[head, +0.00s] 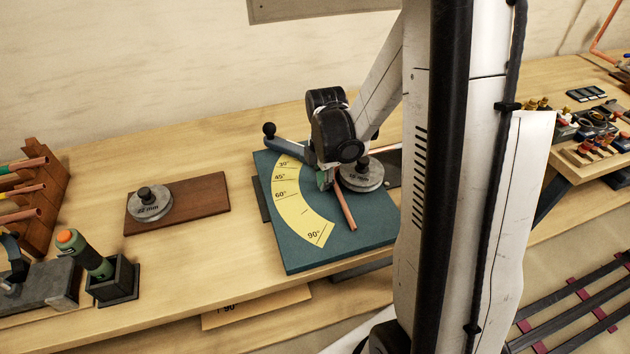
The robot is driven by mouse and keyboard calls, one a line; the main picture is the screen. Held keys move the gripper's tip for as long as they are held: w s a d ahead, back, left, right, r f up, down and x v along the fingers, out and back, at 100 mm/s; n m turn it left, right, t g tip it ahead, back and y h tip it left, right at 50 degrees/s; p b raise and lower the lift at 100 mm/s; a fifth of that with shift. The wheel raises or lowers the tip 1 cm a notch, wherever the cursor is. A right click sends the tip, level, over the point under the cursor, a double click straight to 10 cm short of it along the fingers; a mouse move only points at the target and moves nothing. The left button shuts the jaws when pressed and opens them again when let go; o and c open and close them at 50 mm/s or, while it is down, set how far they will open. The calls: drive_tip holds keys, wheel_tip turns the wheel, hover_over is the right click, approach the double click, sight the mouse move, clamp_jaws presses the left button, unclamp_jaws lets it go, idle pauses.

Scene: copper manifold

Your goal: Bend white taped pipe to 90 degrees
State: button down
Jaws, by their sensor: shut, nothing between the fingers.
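In the head view a teal bending board (350,255) lies on the bench, with a yellow angle scale (286,203) marked from 30° to 90°. A round grey former (362,178) with a black knob sits on it. A bare copper pipe (346,208) lies beside the former, its near end pointing toward the board's front edge. A pale piece shows right of the former; I cannot tell if it is the white tape. A blue-grey lever (290,142) with a black ball handle reaches to the upper left. My gripper (324,181) is shut and empty beside the pipe and former; my wrist hides part of the lever.
Left of the board, a second former (149,204) sits on a brown wooden plate (205,198). A pipe rack (40,190), a green tool (84,252) in a black holder and a vice-like block stand further left. Fittings (590,135) crowd the bench at right. My column blocks the middle right.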

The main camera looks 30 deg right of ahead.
drive_tip(key=shift+d, duration=0.4)
drive_tip(key=shift+d+f+b, duration=0.1)
drive_tip(key=shift+d+b, duration=0.5)
drive_tip(key=shift+b, duration=0.05)
drive_tip(key=shift+s, duration=0.1)
